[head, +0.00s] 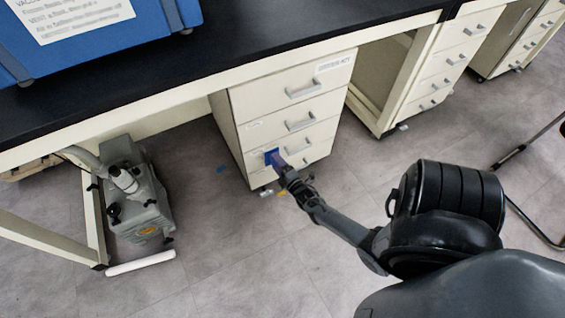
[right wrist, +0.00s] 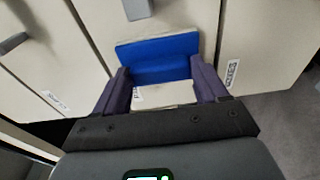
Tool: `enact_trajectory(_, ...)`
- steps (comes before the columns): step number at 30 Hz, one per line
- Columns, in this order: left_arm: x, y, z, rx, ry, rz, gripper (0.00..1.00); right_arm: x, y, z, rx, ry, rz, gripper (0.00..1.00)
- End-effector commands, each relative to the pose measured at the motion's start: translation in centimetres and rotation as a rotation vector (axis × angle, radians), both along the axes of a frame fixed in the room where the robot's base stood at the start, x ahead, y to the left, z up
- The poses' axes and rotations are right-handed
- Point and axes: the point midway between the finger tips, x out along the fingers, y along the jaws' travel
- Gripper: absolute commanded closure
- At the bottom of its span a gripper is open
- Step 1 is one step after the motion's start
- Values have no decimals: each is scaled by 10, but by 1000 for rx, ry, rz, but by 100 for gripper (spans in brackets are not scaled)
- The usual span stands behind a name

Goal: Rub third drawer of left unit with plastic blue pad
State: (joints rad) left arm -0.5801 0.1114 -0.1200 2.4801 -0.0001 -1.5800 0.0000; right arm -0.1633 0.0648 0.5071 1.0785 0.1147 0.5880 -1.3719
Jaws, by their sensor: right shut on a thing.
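The left drawer unit (head: 232,130) is cream, with several drawers under the bench. My right gripper (head: 279,163) is shut on the pad just in front of that drawer. In the right wrist view the pad (right wrist: 158,50) spans between the two fingers of the right gripper (right wrist: 163,88), flat side facing the cream drawer front. The pad looks against or very close to the front; exact contact is hard to tell. My left gripper is not in view.
A black-topped bench (head: 265,52) runs above the drawers. A blue machine (head: 100,35) stands on it at the left. A grey pump (head: 138,190) is on the floor below, near a white rod (head: 141,263). Another drawer unit (head: 447,65) is at the right. Grey floor in front is mostly clear.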

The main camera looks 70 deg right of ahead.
Motion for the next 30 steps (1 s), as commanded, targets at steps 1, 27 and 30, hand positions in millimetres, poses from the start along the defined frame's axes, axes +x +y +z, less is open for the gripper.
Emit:
enact_trajectory(1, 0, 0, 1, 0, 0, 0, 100, 3, 2, 1, 0, -2, 1, 52)
enact_trajectory(27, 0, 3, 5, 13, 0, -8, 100, 30, 36, 1, 0, -4, 1, 52)
enact_trajectory(30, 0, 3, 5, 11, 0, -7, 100, 34, 42, 1, 1, -3, 2, 52)
